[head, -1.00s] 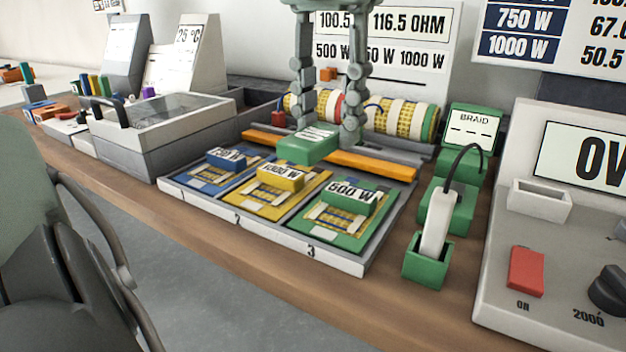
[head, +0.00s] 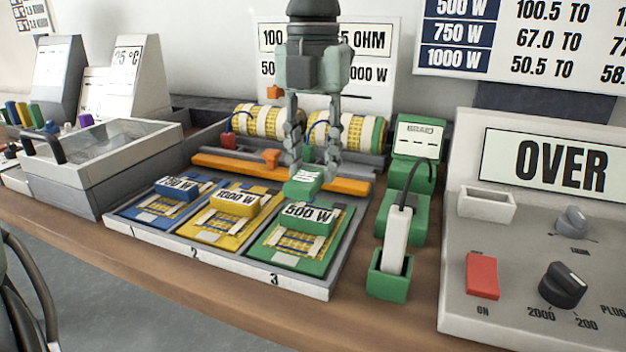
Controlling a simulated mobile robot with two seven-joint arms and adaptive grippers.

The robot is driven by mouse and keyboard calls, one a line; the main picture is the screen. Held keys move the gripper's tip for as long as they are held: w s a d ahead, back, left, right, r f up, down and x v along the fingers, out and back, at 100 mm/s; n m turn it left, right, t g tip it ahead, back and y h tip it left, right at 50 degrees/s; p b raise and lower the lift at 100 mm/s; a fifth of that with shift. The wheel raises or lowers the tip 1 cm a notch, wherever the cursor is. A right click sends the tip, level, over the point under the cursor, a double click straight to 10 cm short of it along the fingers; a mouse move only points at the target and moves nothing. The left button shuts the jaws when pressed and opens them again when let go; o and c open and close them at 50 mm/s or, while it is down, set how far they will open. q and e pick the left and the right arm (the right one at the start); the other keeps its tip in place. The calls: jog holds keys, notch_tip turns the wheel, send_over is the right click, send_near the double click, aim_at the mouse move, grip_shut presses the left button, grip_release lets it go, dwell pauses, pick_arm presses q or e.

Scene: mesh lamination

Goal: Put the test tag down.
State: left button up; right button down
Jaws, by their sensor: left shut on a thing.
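My left gripper (head: 313,165) hangs straight down at the middle of the head view. It is shut on a small green test tag (head: 303,184) with a white label. The tag is just behind the green 500 W block (head: 309,214) on the green panel (head: 265,250) in bay 3. I cannot tell whether the tag touches anything below it. The fingers hide part of the orange bar and coil behind. My right gripper is not in view.
The tray (head: 310,288) also holds a blue panel (head: 150,208) and a yellow panel (head: 190,228), each with a labelled block. Right of it stand a green holder (head: 388,284) with a white probe and a meter (head: 520,230) reading OVER. The front wooden edge is clear.

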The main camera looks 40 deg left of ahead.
aim_at(313, 168)
pick_arm(q)
notch_tip(313, 168, down, 4)
jog(key=shift+r, duration=0.1)
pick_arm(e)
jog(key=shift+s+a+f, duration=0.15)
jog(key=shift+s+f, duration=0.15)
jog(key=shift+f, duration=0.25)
pick_arm(q)
jog(key=shift+f, duration=0.25)
jog(key=o, duration=0.8)
jog(key=shift+c, duration=0.2)
jog(key=o, duration=0.3)
jog(key=shift+o, duration=0.2)
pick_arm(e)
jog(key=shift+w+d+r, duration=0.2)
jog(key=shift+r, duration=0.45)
